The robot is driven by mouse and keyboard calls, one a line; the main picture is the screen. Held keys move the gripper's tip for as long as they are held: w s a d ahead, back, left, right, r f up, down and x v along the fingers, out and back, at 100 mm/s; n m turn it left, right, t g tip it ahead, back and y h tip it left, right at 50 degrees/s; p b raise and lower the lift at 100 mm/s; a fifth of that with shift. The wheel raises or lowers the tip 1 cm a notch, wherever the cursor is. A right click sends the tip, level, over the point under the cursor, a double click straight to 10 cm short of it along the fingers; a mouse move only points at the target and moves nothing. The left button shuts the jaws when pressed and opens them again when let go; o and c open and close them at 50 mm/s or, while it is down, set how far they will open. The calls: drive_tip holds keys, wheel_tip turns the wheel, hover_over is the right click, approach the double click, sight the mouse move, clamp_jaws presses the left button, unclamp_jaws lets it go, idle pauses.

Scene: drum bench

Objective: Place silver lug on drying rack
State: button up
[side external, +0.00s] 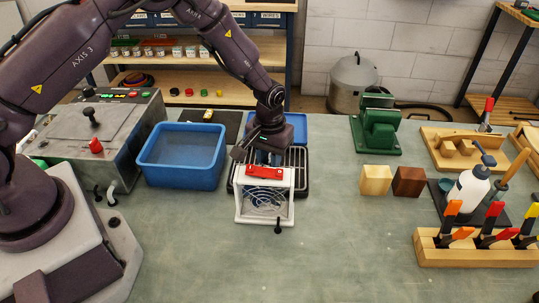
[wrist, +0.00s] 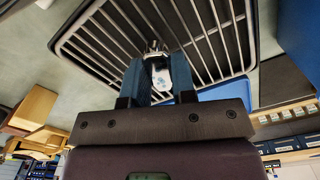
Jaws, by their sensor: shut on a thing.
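The drying rack (side external: 301,181) is a dark tray with silver bars, lying on the bench behind a white fan frame in the side view. Its bars (wrist: 100,48) fill the upper part of the wrist view. My gripper (side external: 262,158) points down over the rack. In the wrist view my gripper (wrist: 157,60) has its two blue fingers shut on the silver lug (wrist: 154,46), a small shiny piece at the fingertips. A small white patch with blue marks shows between the fingers. The lug is hidden in the side view. I cannot tell whether it touches the bars.
The white fan frame (side external: 264,207) with a red part (side external: 265,172) on top stands right in front of the rack. A blue bin (side external: 181,157) is to the left. Two wooden blocks (side external: 376,181) and a green machine (side external: 377,130) are to the right. The front bench is clear.

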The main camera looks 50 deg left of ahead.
drive_tip(key=shift+f, duration=0.2)
drive_tip(key=o, duration=0.9)
drive_tip(key=shift+r, duration=0.15)
drive_tip(key=s+a+r+m+t, duration=0.1)
drive_tip(key=s+r, duration=0.1)
drive_tip(key=r, duration=0.9)
drive_tip(key=s+r, duration=0.2)
drive_tip(key=r, duration=0.9)
drive_tip(key=s+a+r+m+t, duration=0.1)
drive_tip(key=s+r, duration=0.2)
drive_tip(key=s, duration=0.4)
drive_tip(key=s+r+m+t, duration=0.1)
drive_tip(key=s+r+t, duration=0.1)
drive_tip(key=s, duration=0.5)
drive_tip(key=s+a+r+m+t, duration=0.1)
drive_tip(key=s+r, duration=0.4)
drive_tip(key=s, duration=0.2)
drive_tip(key=shift+a+m+t, duration=0.3)
